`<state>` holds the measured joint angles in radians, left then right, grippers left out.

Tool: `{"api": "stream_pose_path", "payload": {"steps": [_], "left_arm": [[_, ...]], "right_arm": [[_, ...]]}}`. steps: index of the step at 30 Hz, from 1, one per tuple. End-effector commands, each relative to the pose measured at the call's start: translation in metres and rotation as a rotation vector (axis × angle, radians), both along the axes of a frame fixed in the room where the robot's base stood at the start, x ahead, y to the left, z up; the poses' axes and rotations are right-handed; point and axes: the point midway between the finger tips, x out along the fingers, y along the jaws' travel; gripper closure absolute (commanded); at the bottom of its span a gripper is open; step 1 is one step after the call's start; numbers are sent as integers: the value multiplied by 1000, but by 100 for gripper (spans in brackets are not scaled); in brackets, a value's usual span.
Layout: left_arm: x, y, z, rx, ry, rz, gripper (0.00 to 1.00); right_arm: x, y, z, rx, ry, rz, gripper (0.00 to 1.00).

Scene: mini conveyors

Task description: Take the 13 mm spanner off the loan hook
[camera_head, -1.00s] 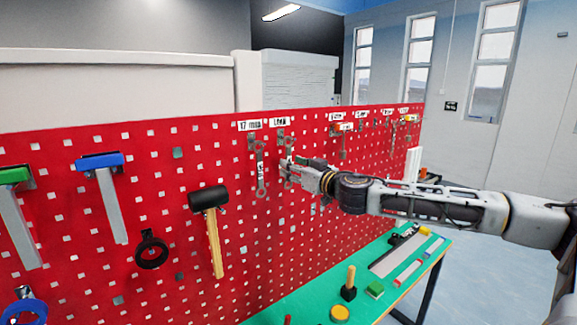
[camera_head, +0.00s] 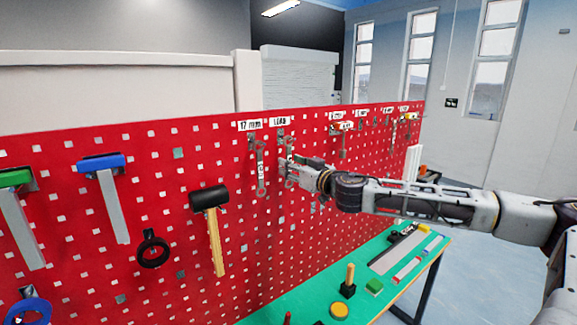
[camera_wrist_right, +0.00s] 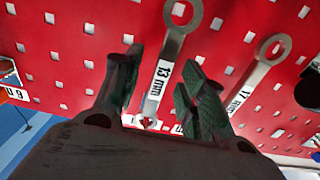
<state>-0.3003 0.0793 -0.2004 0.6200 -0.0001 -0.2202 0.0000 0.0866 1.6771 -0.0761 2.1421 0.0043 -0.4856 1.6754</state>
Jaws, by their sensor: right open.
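The 13 mm spanner (camera_wrist_right: 163,78) hangs against the red board, its white label readable in the right wrist view. In the head view it hangs under the LOAN sign (camera_head: 280,121), mostly hidden by my right gripper (camera_head: 287,168). In the right wrist view the open fingers of that gripper (camera_wrist_right: 160,66) stand on either side of the spanner's shank, with gaps visible. The loan hook itself is not clear. My left gripper is not in view.
The 17 mm spanner (camera_head: 261,170) hangs close to the left in the head view; it also shows at the right in the right wrist view (camera_wrist_right: 257,72). A mallet (camera_head: 209,200) hangs farther left. Small items stand on the green bench (camera_head: 290,303) below.

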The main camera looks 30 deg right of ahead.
Motion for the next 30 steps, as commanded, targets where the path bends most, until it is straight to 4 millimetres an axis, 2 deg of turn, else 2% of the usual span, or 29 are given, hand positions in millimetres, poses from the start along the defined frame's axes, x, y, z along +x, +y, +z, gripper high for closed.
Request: {"api": "stream_pose_path", "payload": {"steps": [30], "left_arm": [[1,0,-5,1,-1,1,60]], "right_arm": [[15,-2,-1,-3,1,-5,59]]}}
